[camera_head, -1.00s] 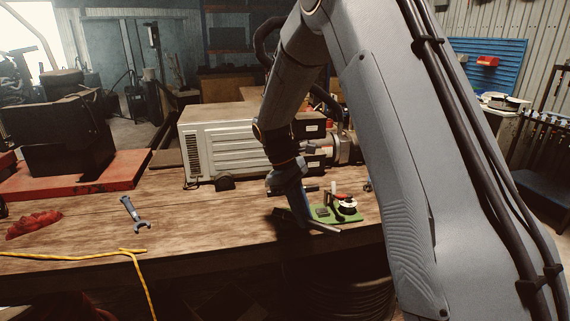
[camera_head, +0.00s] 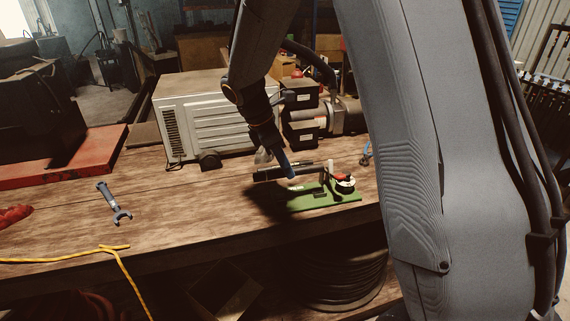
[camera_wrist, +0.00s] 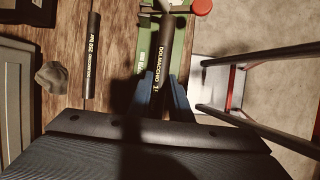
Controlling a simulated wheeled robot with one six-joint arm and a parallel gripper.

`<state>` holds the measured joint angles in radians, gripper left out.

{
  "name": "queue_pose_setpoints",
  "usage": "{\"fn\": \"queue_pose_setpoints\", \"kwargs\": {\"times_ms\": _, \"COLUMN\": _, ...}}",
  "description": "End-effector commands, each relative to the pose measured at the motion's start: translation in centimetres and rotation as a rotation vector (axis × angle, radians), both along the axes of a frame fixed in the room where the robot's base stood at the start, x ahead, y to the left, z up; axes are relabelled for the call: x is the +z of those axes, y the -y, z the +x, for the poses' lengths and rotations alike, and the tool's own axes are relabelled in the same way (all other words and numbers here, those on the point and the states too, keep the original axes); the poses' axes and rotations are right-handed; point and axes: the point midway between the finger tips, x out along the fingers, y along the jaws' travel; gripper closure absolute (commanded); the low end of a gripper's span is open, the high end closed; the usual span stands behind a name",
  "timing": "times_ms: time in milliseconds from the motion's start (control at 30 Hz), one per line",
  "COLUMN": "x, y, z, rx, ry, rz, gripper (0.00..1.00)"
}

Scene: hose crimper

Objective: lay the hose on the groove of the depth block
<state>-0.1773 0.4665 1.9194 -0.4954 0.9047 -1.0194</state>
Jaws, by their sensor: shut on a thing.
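My gripper (camera_wrist: 167,92), with blue fingers, is shut on a black hose (camera_wrist: 164,45) with pale lettering. In the wrist view the held hose lies over a green board (camera_wrist: 183,50); I cannot tell whether it touches anything. In the head view my gripper (camera_head: 291,178) is at the left part of the green board (camera_head: 335,201), and the dark hose (camera_head: 268,174) sticks out to its left. A small dark block (camera_head: 320,193) sits on the board; I cannot tell if it is the depth block. The groove is not clear.
A second black hose (camera_wrist: 91,60) lies on the wooden table beside the board, next to a grey lump (camera_wrist: 52,77). A round part with a red piece (camera_head: 344,182) stands on the board's right. A wrench (camera_head: 114,203) and yellow cord (camera_head: 70,256) lie left. A grey machine (camera_head: 205,118) stands behind.

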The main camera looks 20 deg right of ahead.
Motion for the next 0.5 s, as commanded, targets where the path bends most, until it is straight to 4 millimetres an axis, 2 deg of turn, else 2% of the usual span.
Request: {"fn": "queue_pose_setpoints", "kwargs": {"times_ms": 500, "x": -4.8, "y": 0.0, "z": 0.1, "rx": -0.002, "ry": 0.0, "rz": 0.0, "gripper": 1.0}}
